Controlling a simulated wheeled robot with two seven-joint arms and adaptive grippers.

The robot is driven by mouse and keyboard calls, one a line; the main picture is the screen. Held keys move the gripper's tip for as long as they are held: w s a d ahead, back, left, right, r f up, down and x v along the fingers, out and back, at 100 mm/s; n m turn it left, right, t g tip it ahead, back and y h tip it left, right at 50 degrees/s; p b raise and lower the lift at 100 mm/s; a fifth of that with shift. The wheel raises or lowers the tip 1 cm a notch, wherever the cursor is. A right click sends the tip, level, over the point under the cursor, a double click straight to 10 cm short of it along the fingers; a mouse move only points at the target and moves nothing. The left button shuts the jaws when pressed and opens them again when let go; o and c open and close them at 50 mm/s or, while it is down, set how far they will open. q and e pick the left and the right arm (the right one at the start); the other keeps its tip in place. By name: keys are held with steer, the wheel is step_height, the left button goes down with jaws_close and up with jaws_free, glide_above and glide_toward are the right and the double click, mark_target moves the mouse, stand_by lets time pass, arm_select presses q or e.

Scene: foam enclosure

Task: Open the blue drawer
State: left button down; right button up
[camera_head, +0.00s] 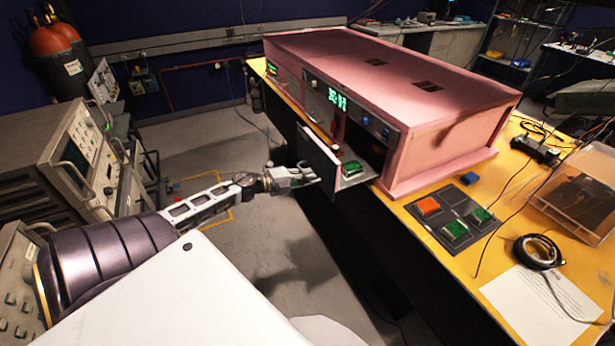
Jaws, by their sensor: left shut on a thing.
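A pink foam enclosure (440,95) stands on the yellow table, with a dark front panel carrying green displays. A green block (351,167) lies inside the drawer. I cannot make out any blue on the drawer's front from this side. My left gripper (312,176) is at the outer face of the drawer front, shut on its handle; the fingers largely hide the handle. My right gripper is not in view.
A dark mat (470,231) with orange and green blocks lies on the yellow table (410,222). A cable coil (538,251), paper and a clear box (580,200) are at the right. Instrument racks (85,160) stand at the left. The floor between is clear.

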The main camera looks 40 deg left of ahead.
arm_select(q)
steer(key=c, duration=1.5)
jaws_free()
steer(key=shift+s, duration=0.2)
steer(key=shift+v, duration=3.5)
